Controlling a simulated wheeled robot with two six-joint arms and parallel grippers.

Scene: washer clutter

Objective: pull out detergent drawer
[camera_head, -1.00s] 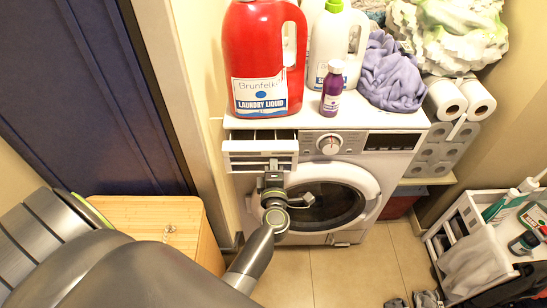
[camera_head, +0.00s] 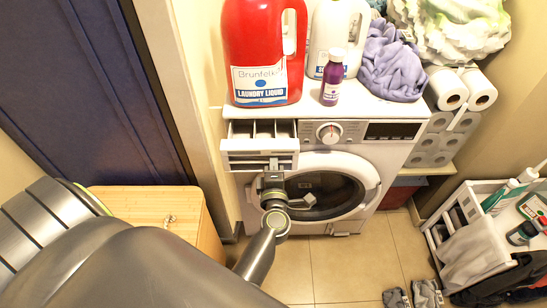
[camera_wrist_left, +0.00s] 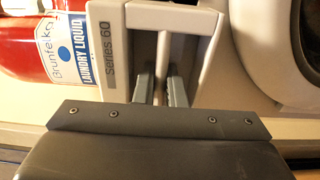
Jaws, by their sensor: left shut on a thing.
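The detergent drawer (camera_head: 260,145) at the top left of the white washing machine (camera_head: 375,112) stands pulled out, with its open compartments showing from above. My left gripper (camera_head: 272,168) is at the drawer's front, right of its middle. In the left wrist view the two fingers (camera_wrist_left: 161,84) are closed on a part of the drawer front (camera_wrist_left: 113,45), which is marked "Series 60". The exact grip on the handle is partly hidden. My right gripper is not in view.
A red laundry liquid bottle (camera_head: 264,50), a white bottle (camera_head: 330,40) and a purple bottle (camera_head: 332,78) stand on the washer top. The round door (camera_head: 370,180) is right of my gripper. A wooden cabinet (camera_head: 150,205) stands left; a white cart (camera_head: 470,220) stands right.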

